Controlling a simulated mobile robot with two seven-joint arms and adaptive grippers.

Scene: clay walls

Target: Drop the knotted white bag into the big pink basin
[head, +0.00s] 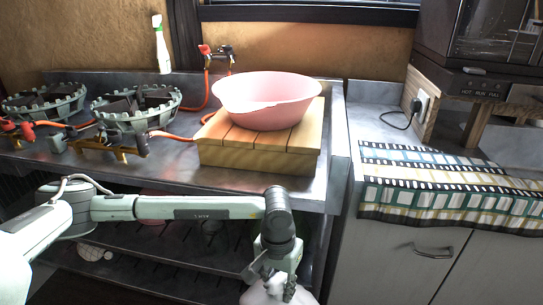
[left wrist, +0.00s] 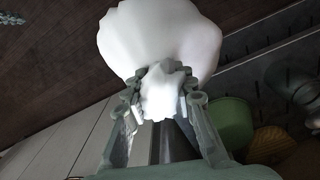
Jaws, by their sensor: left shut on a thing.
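The knotted white bag (left wrist: 165,35) fills the top of the left wrist view, with its knot between the fingers. My left gripper (left wrist: 160,90) is shut on the knot. In the head view my left gripper (head: 270,278) points down at the lower middle, and part of the bag (head: 262,295) shows below it, cut off by the picture's edge. The big pink basin (head: 267,100) stands upright on a wooden block on the metal counter, higher and farther back than the gripper. Its inside is partly visible and looks empty. My right gripper is not in view.
The wooden block (head: 258,158) sits near the front edge of the metal counter (head: 180,178). Two gas burners (head: 135,105) with orange hoses stand to the left. A white bottle (head: 161,45) is behind. A film-strip patterned cloth (head: 435,180) covers the right counter's edge. Shelves lie below.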

